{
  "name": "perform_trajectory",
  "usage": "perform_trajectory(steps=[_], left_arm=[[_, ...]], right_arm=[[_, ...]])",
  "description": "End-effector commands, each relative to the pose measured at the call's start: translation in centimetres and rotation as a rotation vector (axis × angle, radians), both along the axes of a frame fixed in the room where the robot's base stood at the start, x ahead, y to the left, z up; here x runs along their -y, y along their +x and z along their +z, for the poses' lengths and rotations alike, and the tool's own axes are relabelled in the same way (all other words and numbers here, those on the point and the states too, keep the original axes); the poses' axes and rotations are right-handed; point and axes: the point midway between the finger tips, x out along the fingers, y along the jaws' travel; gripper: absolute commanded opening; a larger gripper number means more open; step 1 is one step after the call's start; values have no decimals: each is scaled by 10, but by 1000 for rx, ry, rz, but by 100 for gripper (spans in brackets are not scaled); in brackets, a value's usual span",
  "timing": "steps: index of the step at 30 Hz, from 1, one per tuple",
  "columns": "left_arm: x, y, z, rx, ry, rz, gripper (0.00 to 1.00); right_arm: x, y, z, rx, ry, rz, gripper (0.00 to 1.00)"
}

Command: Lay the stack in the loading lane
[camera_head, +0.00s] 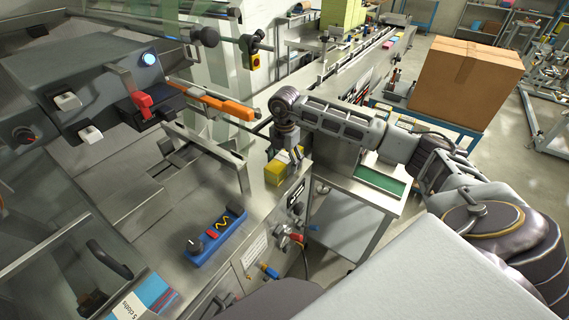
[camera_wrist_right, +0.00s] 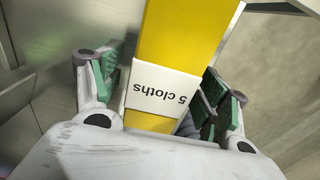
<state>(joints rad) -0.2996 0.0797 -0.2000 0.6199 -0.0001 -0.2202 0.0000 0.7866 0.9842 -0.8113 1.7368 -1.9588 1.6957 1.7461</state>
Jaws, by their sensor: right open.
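A yellow stack (camera_head: 276,174) with a white band stands at the right edge of the metal machine top in the head view. In the right wrist view the yellow stack (camera_wrist_right: 182,35) runs between the finger pads, and its white band reads "5 cloths". My right gripper (camera_head: 290,156) is right at the stack from above. In the wrist view the right gripper (camera_wrist_right: 163,82) is open, with one green-padded finger on each side of the stack. A metal channel (camera_head: 205,143), possibly the loading lane, lies left of the stack. My left gripper is not in view.
A blue stack (camera_head: 155,292) labelled "5 cloths" lies at the lower left. A blue control box (camera_head: 216,238) sits on the machine top. An orange bar (camera_head: 212,101) and a grey control housing (camera_head: 90,85) overhang the channel. A cardboard box (camera_head: 465,85) stands at the right.

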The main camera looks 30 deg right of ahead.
Motion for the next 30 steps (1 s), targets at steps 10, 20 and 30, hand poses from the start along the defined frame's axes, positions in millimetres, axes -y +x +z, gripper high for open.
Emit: perform_trajectory(steps=[10, 20, 30], left_arm=[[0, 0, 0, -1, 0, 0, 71], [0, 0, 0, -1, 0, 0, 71], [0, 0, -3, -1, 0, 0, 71]], right_arm=[[0, 0, 0, 0, 0, 0, 48], [0, 0, 0, 0, 0, 0, 26], [0, 1, 12, 2, 0, 0, 26]])
